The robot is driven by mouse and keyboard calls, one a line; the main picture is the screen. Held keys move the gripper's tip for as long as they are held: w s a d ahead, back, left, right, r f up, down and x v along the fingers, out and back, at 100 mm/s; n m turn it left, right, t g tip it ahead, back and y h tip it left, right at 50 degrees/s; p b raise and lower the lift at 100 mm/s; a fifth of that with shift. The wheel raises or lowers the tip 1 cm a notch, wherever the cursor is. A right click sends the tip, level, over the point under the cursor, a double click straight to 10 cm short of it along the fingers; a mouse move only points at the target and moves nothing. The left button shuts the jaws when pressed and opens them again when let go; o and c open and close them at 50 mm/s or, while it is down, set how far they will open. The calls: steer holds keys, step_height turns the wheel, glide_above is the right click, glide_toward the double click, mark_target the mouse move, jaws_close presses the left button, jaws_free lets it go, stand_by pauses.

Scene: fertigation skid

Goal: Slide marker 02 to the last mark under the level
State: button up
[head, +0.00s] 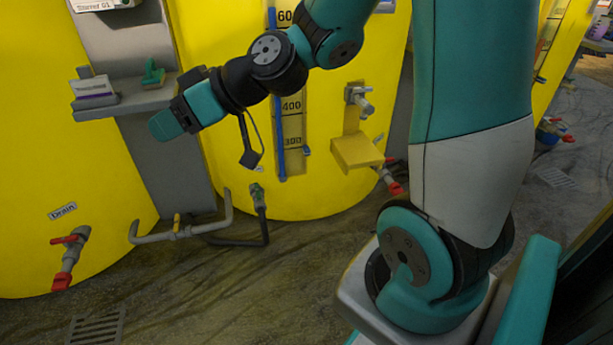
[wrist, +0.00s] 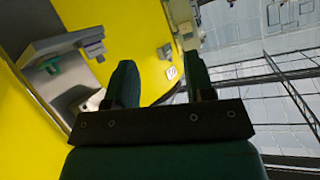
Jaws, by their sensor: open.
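A level gauge stands on the middle yellow tank (head: 225,150) in the head view. It has a blue tube (head: 279,130) beside a scale strip (head: 292,120) reading 400 and 300, with 60 partly visible above. I cannot pick out marker 02 for certain; my arm covers part of the gauge's upper area. My gripper (head: 163,125) is to the left of the gauge, apart from it, by the grey shelf. In the wrist view my gripper (wrist: 162,82) has its two fingers spread, with nothing between them.
The grey shelf (head: 150,98) holds a green tool (head: 153,73) and a grey-purple box (head: 93,90). A tap with a yellow plate (head: 357,152) sticks out right of the gauge. Pipes (head: 180,232) and a red-handled drain valve (head: 70,255) sit low at left. Floor in front is mostly clear.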

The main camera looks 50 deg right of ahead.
steer(key=w+d+f+m+t+h+b, duration=0.25)
steer(key=w+d+f+t+b, duration=0.25)
steer(key=d+f+b, duration=0.65)
steer(key=m+t+h+b, duration=0.1)
steer(key=m+h+b, duration=0.9)
steer(key=h+b, duration=0.8)
glide_toward(306, 150)
steer(key=shift+y, duration=0.95)
steer(key=w+d+p, duration=0.1)
steer(key=d+p, duration=0.1)
steer(key=p, duration=0.9)
steer(key=w+d+r+p, duration=0.1)
steer(key=w+d+p, duration=0.1)
steer(key=p, duration=1)
steer(key=shift+w+p, duration=0.15)
steer(key=shift+p, duration=0.5)
